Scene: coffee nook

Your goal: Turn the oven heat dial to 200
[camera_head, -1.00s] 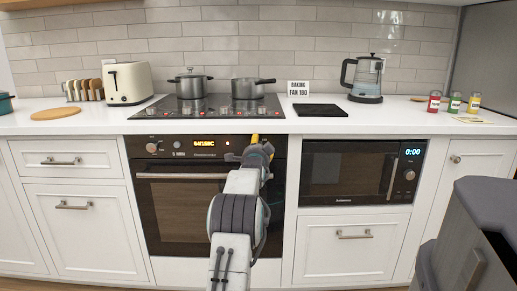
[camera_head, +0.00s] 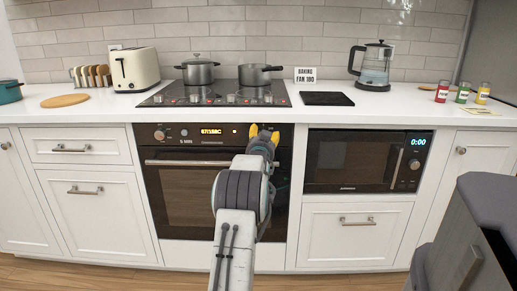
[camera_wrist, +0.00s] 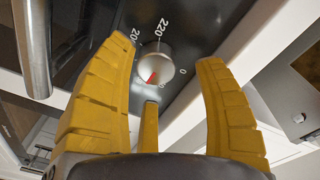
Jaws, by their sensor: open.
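The oven heat dial (camera_wrist: 154,66) is a round silver knob with a red mark in the wrist view. The red mark points down, toward a partly hidden number; "220", a cut-off "20" and "0" show around the knob. My gripper (camera_wrist: 165,52) is open, its yellow fingers spread on either side of the dial with a shorter finger below. I cannot tell whether any finger touches it. In the head view my gripper (camera_head: 264,134) is at the right end of the oven panel and hides the dial. The oven (camera_head: 188,200) has a lit orange display (camera_head: 211,132), too blurred to read surely.
The oven's bar handle (camera_head: 186,162) runs below the panel; a metal bar (camera_wrist: 33,50) is at the left in the wrist view. A microwave (camera_head: 345,163) is to the right. Two pots stand on the hob (camera_head: 215,94).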

